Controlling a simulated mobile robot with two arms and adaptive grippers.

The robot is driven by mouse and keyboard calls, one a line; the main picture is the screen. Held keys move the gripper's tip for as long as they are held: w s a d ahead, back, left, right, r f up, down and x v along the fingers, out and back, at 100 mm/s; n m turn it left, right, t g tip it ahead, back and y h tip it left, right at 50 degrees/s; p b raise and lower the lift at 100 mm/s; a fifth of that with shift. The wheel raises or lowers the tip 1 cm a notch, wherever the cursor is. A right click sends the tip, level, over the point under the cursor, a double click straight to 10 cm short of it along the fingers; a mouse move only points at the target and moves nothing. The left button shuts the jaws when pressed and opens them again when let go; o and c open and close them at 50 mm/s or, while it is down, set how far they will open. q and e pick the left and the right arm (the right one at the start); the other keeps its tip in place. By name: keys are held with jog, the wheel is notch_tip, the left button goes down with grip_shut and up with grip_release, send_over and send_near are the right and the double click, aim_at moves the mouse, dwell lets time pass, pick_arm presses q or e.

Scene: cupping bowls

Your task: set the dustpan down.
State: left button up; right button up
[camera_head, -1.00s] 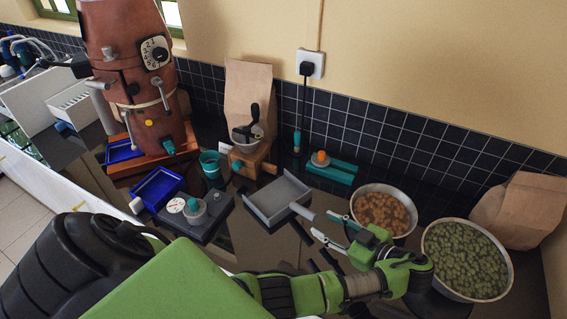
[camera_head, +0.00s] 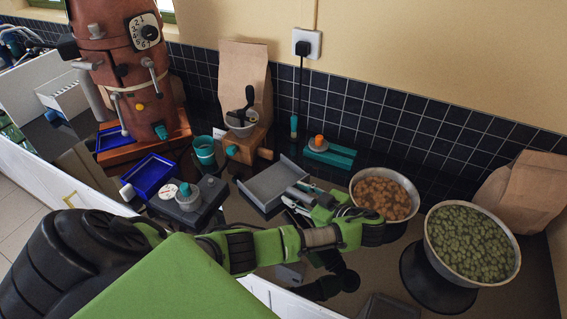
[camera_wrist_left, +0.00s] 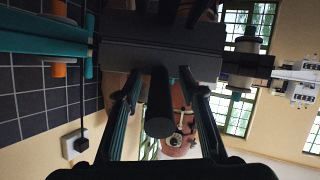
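The grey dustpan (camera_head: 262,187) lies on the dark counter in the middle of the head view, with its handle toward the right. My left gripper (camera_head: 292,197) is at the handle end. In the left wrist view, the dark round handle (camera_wrist_left: 159,105) is between the two fingers of my left gripper (camera_wrist_left: 160,80), with gaps visible on both sides. The dustpan's pan (camera_wrist_left: 160,62) lies beyond the fingertips. The gripper is open around the handle. My right gripper does not show.
A bowl of orange-brown pieces (camera_head: 384,196) stands just right of the gripper, with a bowl of green beans (camera_head: 470,243) farther right. A teal block with an orange knob (camera_head: 330,154) stands behind. A dark scale (camera_head: 201,205) and blue tray (camera_head: 151,177) are left.

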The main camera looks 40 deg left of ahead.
pick_arm(q)
jog(key=shift+d+r, duration=0.1)
grip_shut()
